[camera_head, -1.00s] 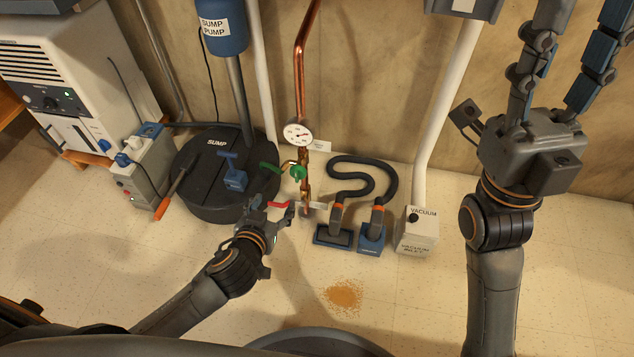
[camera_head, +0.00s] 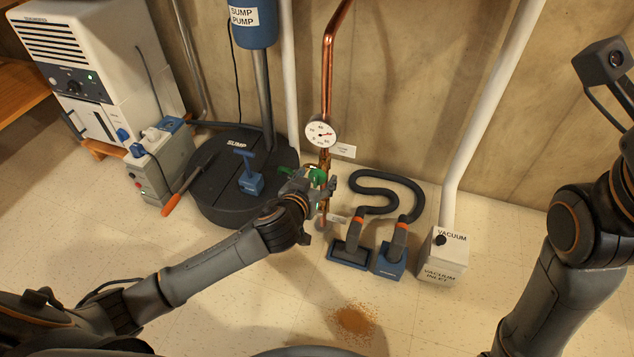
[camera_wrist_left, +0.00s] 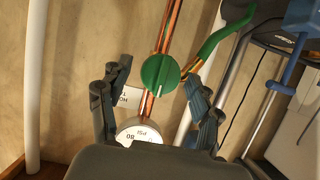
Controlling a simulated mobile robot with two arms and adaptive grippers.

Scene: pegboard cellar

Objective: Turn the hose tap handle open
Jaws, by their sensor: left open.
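A round green handle (camera_wrist_left: 160,74) with a white line on its face sits on the copper pipe in the left wrist view. Its white line runs roughly along the pipe. In the head view the green handle (camera_head: 318,175) is partly covered by my left gripper (camera_head: 325,186). My left gripper (camera_wrist_left: 153,80) is open, with one finger on each side of the round handle. I cannot tell whether either finger touches it. A green lever (camera_wrist_left: 226,38) sticks out at the right of the pipe. A white tag (camera_wrist_left: 122,98) beside the pipe is only partly readable.
A pressure gauge (camera_head: 320,134) is on the same copper pipe (camera_head: 328,75). The black sump lid (camera_head: 222,195) with a blue-handled fitting (camera_head: 250,180) lies left, the vacuum hose (camera_head: 390,180) and vacuum inlet box (camera_head: 443,256) right. Brown granules (camera_head: 354,321) lie on the floor.

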